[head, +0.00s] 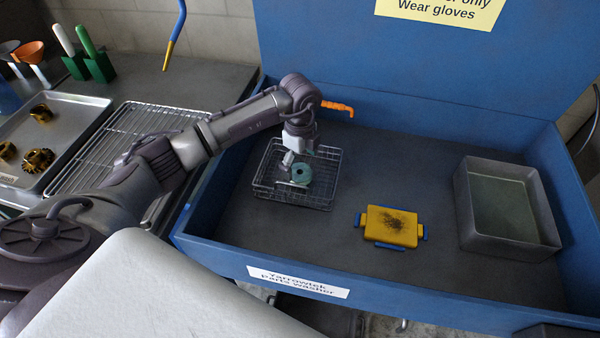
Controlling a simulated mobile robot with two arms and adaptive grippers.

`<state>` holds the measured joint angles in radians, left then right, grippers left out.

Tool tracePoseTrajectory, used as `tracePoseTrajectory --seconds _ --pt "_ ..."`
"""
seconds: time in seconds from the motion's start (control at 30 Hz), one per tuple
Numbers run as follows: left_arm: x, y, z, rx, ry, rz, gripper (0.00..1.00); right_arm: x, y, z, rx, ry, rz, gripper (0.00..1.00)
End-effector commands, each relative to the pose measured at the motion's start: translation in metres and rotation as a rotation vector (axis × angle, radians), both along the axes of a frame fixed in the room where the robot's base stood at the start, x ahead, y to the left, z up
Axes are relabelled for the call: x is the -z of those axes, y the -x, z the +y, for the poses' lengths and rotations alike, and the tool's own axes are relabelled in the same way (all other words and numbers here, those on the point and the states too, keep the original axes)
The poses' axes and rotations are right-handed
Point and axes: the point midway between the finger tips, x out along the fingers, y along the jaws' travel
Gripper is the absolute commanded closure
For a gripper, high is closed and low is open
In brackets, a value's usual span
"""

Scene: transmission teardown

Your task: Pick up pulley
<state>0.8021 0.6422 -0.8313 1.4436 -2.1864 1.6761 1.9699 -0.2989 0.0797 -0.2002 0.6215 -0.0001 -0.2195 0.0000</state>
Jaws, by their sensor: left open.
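The pulley appears to be the small green round part (301,173) with a dark centre hole, in the wire basket (262,190) inside the blue parts washer. My left gripper (293,163) is open and points down into the basket, right beside and above the green part. Whether its fingers touch the part cannot be told at this size. The gripper hides some of the basket's far left side. My right gripper is not in view.
The blue washer (205,245) has raised walls around the basket. An orange nozzle (338,107) is behind my wrist. A wire rack (110,150) and gear tray (75,104) lie left.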

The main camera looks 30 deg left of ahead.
Motion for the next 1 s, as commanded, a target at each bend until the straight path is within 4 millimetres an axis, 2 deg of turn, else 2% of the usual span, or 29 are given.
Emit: tracePoseTrajectory --seconds 0.1,0.2,0.47,0.57,1.0 --pt "0.019 0.001 -0.001 -0.002 0.001 0.003 0.03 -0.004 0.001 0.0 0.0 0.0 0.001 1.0" --pt "0.029 0.001 -0.001 -0.001 0.0 0.001 0.03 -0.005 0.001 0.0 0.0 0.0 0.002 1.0" --pt "0.033 0.0 -0.001 0.0 -0.001 -0.001 0.03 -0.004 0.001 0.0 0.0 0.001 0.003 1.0" --pt "0.033 0.0 -0.001 0.0 0.0 -0.001 0.16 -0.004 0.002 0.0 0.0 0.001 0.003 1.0" --pt "0.032 0.0 0.0 -0.001 0.0 -0.001 0.89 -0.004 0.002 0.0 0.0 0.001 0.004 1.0"
